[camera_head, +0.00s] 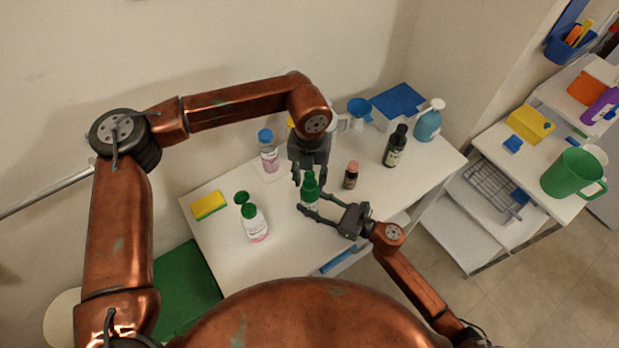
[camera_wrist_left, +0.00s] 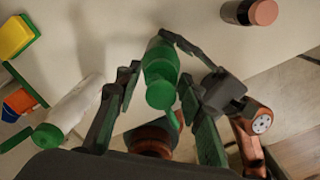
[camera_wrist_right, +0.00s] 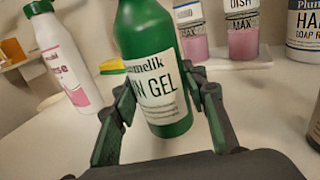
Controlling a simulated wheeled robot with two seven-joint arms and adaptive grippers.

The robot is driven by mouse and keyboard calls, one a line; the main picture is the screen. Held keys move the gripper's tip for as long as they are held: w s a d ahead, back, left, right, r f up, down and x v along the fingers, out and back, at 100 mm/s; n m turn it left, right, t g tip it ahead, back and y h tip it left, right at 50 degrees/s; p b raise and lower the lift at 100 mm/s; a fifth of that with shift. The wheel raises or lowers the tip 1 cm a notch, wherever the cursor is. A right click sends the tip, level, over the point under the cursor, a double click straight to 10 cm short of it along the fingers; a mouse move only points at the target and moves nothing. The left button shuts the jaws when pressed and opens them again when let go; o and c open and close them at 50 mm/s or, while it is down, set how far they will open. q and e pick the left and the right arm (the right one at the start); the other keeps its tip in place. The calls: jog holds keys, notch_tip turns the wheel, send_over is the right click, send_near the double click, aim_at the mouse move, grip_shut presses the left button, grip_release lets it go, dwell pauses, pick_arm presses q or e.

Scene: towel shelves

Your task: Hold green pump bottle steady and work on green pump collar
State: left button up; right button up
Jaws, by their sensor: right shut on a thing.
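The green pump bottle (camera_head: 310,203) stands upright near the middle of the white table, its white "GEL" label facing the right wrist camera (camera_wrist_right: 156,88). My right gripper (camera_head: 313,203) is shut on its body from the right, with one finger on each side (camera_wrist_right: 160,108). My left gripper (camera_head: 309,180) points down over the bottle's top and is open. In the left wrist view the green pump collar and head (camera_wrist_left: 160,75) lie between its parted fingers (camera_wrist_left: 157,95). Contact with the collar cannot be told.
A white bottle with a green cap (camera_head: 255,225) stands left of the bottle. A small brown bottle (camera_head: 351,177) and a dark bottle (camera_head: 395,150) stand to the right. A yellow sponge (camera_head: 208,205) lies at the left edge.

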pick_arm(q)
jog(key=shift+o, duration=1.1)
jog(key=shift+r, duration=0.1)
notch_tip(320, 180, up, 12)
jog(key=shift+f, duration=0.1)
